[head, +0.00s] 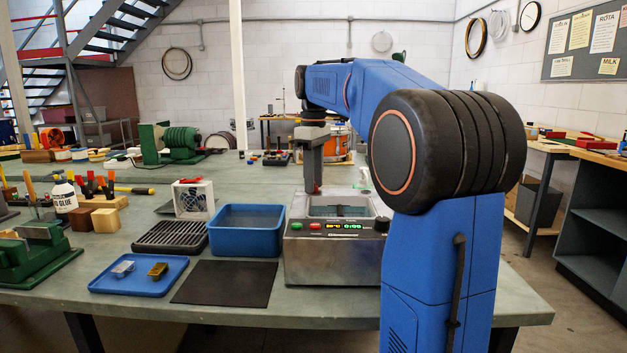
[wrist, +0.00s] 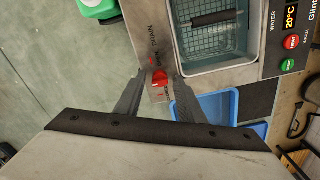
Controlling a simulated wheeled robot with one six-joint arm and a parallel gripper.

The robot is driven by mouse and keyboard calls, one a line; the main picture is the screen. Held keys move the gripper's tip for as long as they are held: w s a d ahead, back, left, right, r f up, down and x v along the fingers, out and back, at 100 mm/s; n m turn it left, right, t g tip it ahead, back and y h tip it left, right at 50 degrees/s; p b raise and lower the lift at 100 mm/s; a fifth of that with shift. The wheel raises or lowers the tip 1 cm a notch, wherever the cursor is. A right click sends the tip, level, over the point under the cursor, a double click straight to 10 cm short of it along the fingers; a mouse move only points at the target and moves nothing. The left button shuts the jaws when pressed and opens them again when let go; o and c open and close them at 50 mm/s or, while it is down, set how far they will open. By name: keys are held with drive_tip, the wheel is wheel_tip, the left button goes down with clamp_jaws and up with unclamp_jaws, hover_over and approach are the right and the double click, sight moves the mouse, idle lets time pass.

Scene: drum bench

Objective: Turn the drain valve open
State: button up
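The drain valve has a red handle (wrist: 160,79) beside the word DRAIN at the edge of the metal water bath (wrist: 152,35). The bath (head: 335,262) stands at the bench's front right in the head view, with a basket inside and a lit control panel. My gripper (wrist: 161,76) reaches down at the bath's left side, its two fingers on either side of the red handle. The lower part of the valve is largely hidden.
A blue tub (head: 246,231) stands close to the left of the bath. A black mat (head: 224,283), a blue tray (head: 138,276) with small parts and a dark rack (head: 174,237) lie in front and left. A green machine (head: 172,143) stands farther back.

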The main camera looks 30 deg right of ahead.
clamp_jaws()
drive_tip(key=shift+m, duration=0.5)
drive_tip(key=m, duration=0.6)
drive_tip(key=shift+m, duration=0.3)
drive_tip(key=m, duration=0.5)
drive_tip(key=shift+m, duration=0.3)
drive_tip(key=m, duration=0.4)
drive_tip(key=shift+m, duration=0.7)
